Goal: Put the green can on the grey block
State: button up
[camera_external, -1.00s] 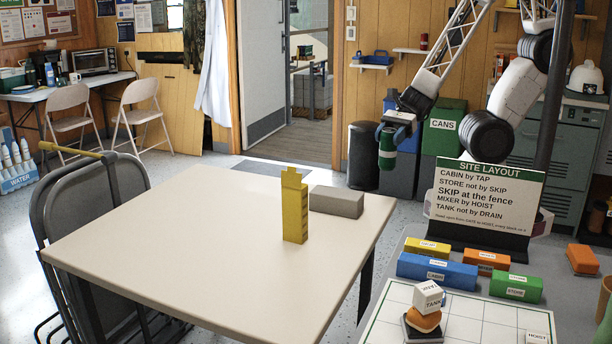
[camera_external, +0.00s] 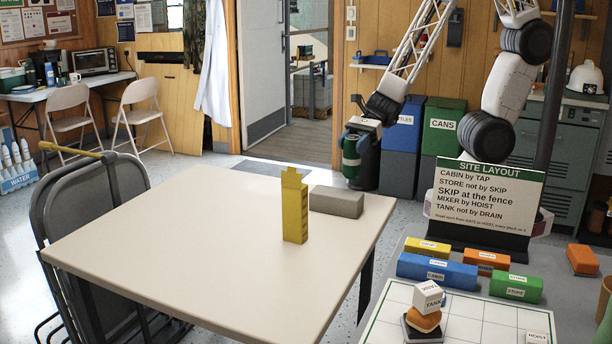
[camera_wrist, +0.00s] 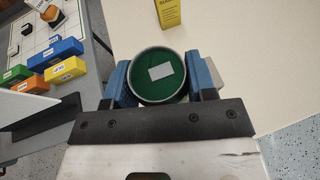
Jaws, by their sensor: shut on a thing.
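The green can (camera_external: 351,155) is held in my gripper (camera_external: 358,140), off the table's far right corner in the external view. In the wrist view the can (camera_wrist: 160,76) shows from its end, green with a pale label, between the two blue fingers of my gripper (camera_wrist: 160,84). The grey block (camera_external: 337,201) lies flat near the table's far right edge, with nothing on it. My gripper and the can are above and beyond the block, apart from it. In the wrist view a small part of the block (camera_wrist: 207,70) shows behind the right finger.
A tall yellow box (camera_external: 295,208) stands on the beige table (camera_external: 190,235), just left of the block. A sign board (camera_external: 489,195) and colored blocks stand on a separate table at right. The left and front of the beige table are clear.

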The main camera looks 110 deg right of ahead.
jog(key=w, duration=0.4)
jog(key=shift+w+d+f, duration=0.1)
jog(key=shift+w+f, duration=0.05)
jog(key=shift+w, duration=0.05)
jog(key=shift+f, duration=0.15)
jog(key=shift+f, duration=1.65)
jog(key=shift+f, duration=0.1)
jog(key=o, duration=1.1)
jog(key=shift+v, duration=6.1)
